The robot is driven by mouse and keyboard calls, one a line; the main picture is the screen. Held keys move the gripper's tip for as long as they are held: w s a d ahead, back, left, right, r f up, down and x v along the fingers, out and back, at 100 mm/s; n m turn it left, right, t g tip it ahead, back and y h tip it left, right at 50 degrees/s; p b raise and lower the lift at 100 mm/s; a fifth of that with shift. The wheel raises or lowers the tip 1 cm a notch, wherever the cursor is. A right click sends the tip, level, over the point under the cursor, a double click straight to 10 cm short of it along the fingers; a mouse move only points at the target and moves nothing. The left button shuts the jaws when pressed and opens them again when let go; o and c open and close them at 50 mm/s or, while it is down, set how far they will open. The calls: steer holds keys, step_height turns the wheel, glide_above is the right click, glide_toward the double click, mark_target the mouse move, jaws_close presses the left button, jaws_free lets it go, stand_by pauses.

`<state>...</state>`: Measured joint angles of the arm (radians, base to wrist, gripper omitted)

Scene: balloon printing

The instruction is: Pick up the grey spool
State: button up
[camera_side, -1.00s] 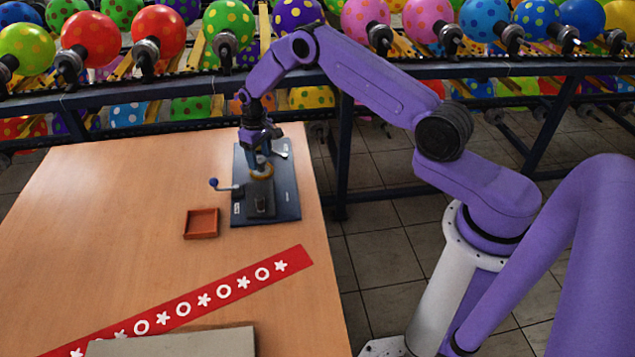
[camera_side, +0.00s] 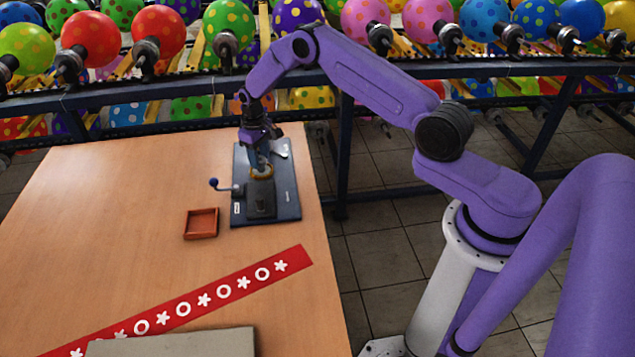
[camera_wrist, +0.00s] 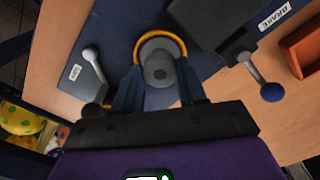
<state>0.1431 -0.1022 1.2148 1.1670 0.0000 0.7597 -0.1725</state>
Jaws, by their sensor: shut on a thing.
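The grey spool (camera_wrist: 158,70) shows in the wrist view as a round grey piece between the two blue fingers of my gripper (camera_wrist: 158,92). My gripper is shut on it. A yellow-orange ring (camera_wrist: 178,41) curves around the spool's far side; I cannot tell if they touch. In the side view my gripper (camera_side: 260,165) points down over the back part of the dark blue base plate (camera_side: 284,208), at the ring (camera_side: 262,177). The spool is mostly hidden there, and its height above the plate is unclear.
A lever with a blue ball (camera_side: 214,183) sticks out left of the plate, by a dark block (camera_side: 261,199). A small orange-brown tray (camera_side: 201,223) lies left of it. A red patterned strip (camera_side: 190,305) lies nearer. The table's left part is clear. Balloon racks stand behind.

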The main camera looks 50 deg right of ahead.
steer(key=shift+r, duration=0.75)
stand_by(0.3)
steer(key=shift+r, duration=3)
